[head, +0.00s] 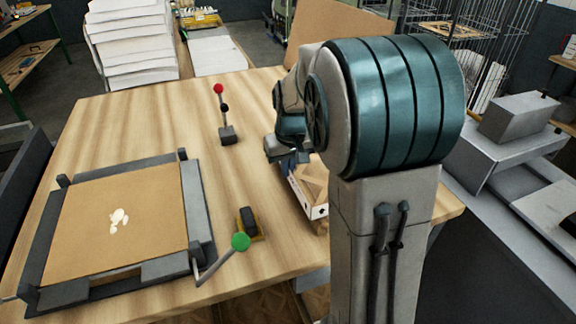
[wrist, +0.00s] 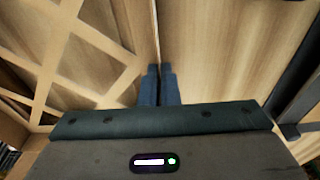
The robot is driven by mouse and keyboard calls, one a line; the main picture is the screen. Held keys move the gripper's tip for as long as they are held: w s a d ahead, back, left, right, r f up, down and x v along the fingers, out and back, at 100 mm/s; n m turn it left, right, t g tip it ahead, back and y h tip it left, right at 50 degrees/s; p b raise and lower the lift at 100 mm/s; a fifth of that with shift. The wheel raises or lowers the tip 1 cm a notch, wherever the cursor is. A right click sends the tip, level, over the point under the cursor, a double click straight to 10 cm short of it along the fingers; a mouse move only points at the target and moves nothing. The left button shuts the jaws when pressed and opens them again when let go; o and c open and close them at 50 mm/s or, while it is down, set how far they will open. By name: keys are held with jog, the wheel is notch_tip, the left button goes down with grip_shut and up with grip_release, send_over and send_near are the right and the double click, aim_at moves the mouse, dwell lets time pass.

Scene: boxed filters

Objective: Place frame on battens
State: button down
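The frame (head: 309,194) is a shallow pale box with a white side and wooden lattice. It lies at the table's right side, partly hidden behind my arm. In the wrist view its lattice (wrist: 88,58) fills the left. My gripper (head: 289,163) is at the frame's far left side in the head view. In the wrist view my gripper's blue fingers (wrist: 160,72) are close together with the thin frame wall running between them. I cannot tell whether the frame is lifted. No separate battens can be made out; a brown board (head: 125,215) with white blobs lies inside a dark fixture (head: 200,205).
A lever with a green knob (head: 240,242) stands at the fixture's right corner, beside a small black-and-yellow block (head: 249,222). A red-knobbed lever (head: 223,115) stands farther back. The wooden table (head: 150,115) is clear between them. White sheets (head: 127,50) are stacked behind.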

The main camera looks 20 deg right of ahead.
jog(key=shift+f, duration=0.2)
jog(key=c, duration=1.7)
grip_release()
jog(key=shift+r, duration=0.1)
